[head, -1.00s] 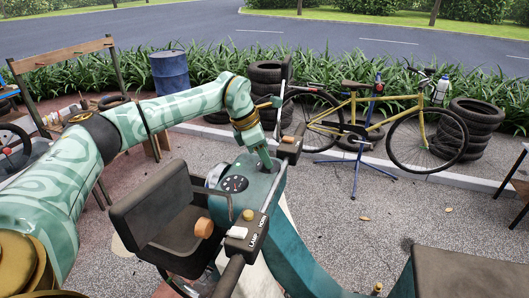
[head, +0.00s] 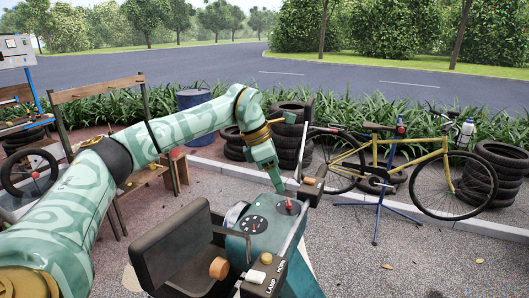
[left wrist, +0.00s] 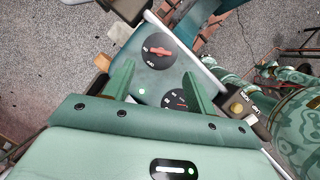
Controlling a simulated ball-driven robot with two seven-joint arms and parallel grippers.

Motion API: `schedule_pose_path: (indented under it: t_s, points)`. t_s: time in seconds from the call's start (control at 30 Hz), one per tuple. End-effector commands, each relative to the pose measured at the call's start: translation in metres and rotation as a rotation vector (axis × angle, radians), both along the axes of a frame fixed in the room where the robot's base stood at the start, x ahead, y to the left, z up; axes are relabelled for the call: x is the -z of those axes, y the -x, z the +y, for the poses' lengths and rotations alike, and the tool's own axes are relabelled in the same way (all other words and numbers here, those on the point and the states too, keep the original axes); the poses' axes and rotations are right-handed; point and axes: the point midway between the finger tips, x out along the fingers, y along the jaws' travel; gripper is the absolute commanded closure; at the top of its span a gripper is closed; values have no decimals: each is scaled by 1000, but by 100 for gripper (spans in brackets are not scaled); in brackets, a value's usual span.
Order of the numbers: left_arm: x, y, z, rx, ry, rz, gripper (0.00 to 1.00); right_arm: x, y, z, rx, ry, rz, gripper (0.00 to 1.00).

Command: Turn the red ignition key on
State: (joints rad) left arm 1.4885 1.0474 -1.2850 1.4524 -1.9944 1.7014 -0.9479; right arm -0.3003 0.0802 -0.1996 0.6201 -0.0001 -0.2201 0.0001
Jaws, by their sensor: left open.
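The red ignition key (head: 289,204) stands on the teal console of the cart, close to my left gripper (head: 279,189). In the left wrist view the red key (left wrist: 160,51) sits across a round black dial (left wrist: 148,60) with markings. There, my left gripper (left wrist: 158,72) is open, one finger on each side and lower in the picture than the key. Nothing is between the fingers except the console face behind them. I cannot tell the exact height of the fingertips above the console. My right gripper is not in view.
A second round gauge (left wrist: 177,99) lies near the right finger. A black box with LAMP and HORN labels (head: 266,275), an orange knob (head: 219,268) and a black seat-like part (head: 175,250) surround the console. A yellow bicycle (head: 410,160) and stacked tyres (head: 290,145) stand behind.

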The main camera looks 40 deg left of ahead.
Motion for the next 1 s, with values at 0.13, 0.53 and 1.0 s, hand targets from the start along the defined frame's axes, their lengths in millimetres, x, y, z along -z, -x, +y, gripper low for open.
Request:
schedule_pose_path:
  t_s: [0.13,0.53,1.0]
  points:
    - [-38,10,12,-2,0,-4,44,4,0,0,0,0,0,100]
    - [-87,24,27,0,1,-1,44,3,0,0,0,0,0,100]
    - [-87,24,26,1,0,0,44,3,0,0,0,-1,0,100]
